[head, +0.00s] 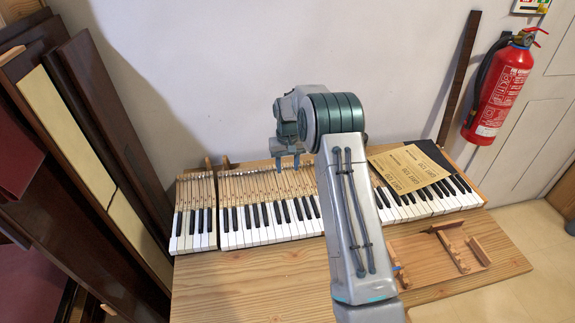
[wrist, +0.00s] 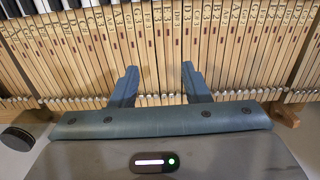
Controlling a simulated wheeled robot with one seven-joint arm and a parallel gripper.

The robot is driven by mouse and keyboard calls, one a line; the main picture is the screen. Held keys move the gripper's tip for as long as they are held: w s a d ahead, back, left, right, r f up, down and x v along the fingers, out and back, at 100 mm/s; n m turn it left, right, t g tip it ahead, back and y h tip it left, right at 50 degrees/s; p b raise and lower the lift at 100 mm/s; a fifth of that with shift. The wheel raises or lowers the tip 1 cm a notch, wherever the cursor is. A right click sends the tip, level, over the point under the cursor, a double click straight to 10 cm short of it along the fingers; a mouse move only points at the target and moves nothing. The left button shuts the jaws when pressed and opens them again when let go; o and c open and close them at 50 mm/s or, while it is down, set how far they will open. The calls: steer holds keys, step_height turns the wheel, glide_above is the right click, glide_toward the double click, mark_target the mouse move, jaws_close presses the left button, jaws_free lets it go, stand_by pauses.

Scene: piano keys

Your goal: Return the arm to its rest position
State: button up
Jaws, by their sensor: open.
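My gripper (head: 288,163) hangs above the wooden rear part of the piano keys (head: 255,215) in the head view, with its fingers pointing down. In the wrist view my gripper (wrist: 160,83) shows two blue-grey fingers spread apart with nothing between them. Beyond the fingers are the lettered wooden key sticks (wrist: 185,45), and black and white key ends line the top edge. The fingers appear apart from the keys, but the exact height is hard to tell. My arm hides part of the keyboard in the head view.
The keys lie on a wooden table (head: 250,290). Papers (head: 408,168) lie on the keys at right. A small wooden board with parts (head: 440,250) sits at front right. Dark panels (head: 100,130) lean at left. A red fire extinguisher (head: 500,90) hangs on the wall.

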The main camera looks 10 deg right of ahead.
stand_by(0.6)
steer(key=s+r+t, duration=0.2)
steer(key=s+r, duration=1.4)
steer(key=r, duration=0.3)
steer(key=s+r+t, duration=0.1)
steer(key=s+r, duration=0.1)
steer(key=s, duration=2.2)
steer(key=shift+t, duration=0.4)
